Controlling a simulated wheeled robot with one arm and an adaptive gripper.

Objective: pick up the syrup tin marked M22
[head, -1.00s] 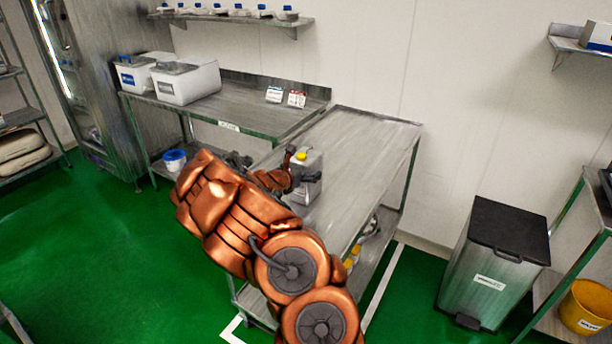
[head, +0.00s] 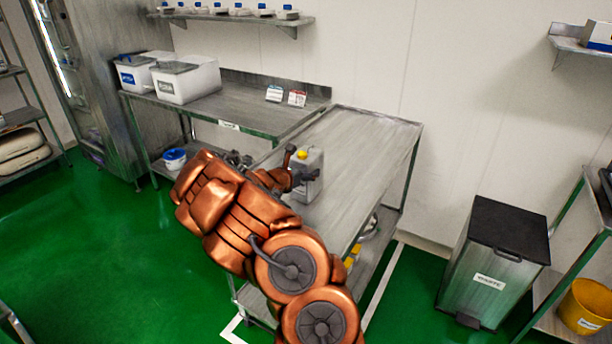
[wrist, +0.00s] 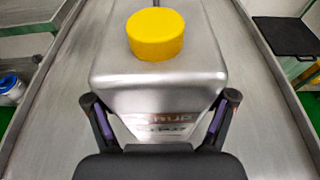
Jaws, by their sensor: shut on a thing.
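The syrup tin (head: 309,173) is a silver metal can with a yellow cap, standing on the steel trolley top (head: 345,160) near its left side. In the wrist view the tin (wrist: 160,90) fills the middle, cap at the top. A label on its near face ends in "RUP"; the line below it is too blurred to read. My gripper (wrist: 160,120) is shut on the tin, one dark finger with a purple pad against each side. In the head view my gripper (head: 301,176) is partly hidden by my copper arm. I cannot tell whether the tin's base touches the trolley.
A steel bench (head: 235,108) behind left carries white bins (head: 187,82) and small cards (head: 297,98). A bin with a black lid (head: 496,260) stands right. Green floor is free at left.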

